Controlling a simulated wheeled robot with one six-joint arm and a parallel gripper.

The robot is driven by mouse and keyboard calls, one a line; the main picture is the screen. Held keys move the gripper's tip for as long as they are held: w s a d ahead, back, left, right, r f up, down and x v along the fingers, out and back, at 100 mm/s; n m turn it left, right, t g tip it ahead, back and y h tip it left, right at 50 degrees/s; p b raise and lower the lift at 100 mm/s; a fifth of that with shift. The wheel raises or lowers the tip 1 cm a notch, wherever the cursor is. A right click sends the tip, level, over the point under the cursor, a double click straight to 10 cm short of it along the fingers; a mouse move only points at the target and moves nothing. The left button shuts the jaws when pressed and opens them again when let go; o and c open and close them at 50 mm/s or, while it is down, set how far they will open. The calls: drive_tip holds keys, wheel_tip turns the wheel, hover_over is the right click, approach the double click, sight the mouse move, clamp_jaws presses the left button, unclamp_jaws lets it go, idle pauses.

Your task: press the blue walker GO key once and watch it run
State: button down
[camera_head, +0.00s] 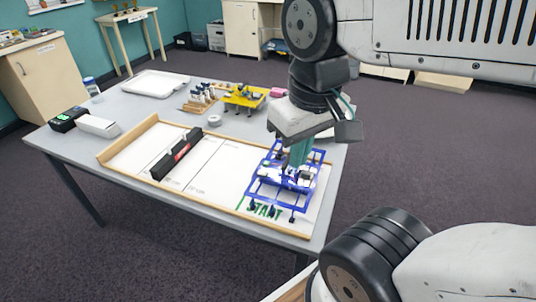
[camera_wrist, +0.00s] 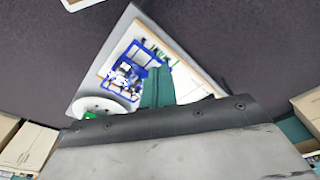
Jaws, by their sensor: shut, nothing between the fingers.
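The blue walker (camera_head: 262,193), a blue frame with legs and pale parts on top, stands at the START end of a white track (camera_head: 215,160) with wooden edges. It also shows in the wrist view (camera_wrist: 136,66). My gripper (camera_head: 298,160) points down over the walker's rear half, its teal fingers together and empty. The fingers (camera_wrist: 158,88) appear beside the walker in the wrist view. I cannot tell whether the fingertips touch it. The GO key cannot be made out; the fingers cover part of the walker's top.
A black bar (camera_head: 176,154) lies across the track. Behind the track are a yellow walker (camera_head: 243,96), a tape roll (camera_head: 214,120), a white tray (camera_head: 155,83) and a white box (camera_head: 98,126). A black device (camera_head: 68,119) sits at the table's left.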

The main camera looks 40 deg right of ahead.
drive_tip(key=w+d+f+m, duration=0.1)
drive_tip(key=w+d+m, duration=0.15)
drive_tip(key=w, duration=0.45)
drive_tip(key=w+d+f+m, duration=0.1)
drive_tip(key=w+m, duration=0.2)
drive_tip(key=w, duration=0.3)
drive_tip(key=m+g, duration=0.1)
drive_tip(key=m, duration=0.5)
hover_over(266, 162)
wheel_tip(266, 162, down, 9)
drive_tip(key=shift+f+n, duration=0.1)
drive_tip(key=shift+n, duration=0.15)
wheel_tip(266, 162, down, 14)
drive_tip(key=shift+s+r, duration=0.1)
drive_tip(key=shift+r, duration=0.1)
drive_tip(key=shift+f, duration=0.15)
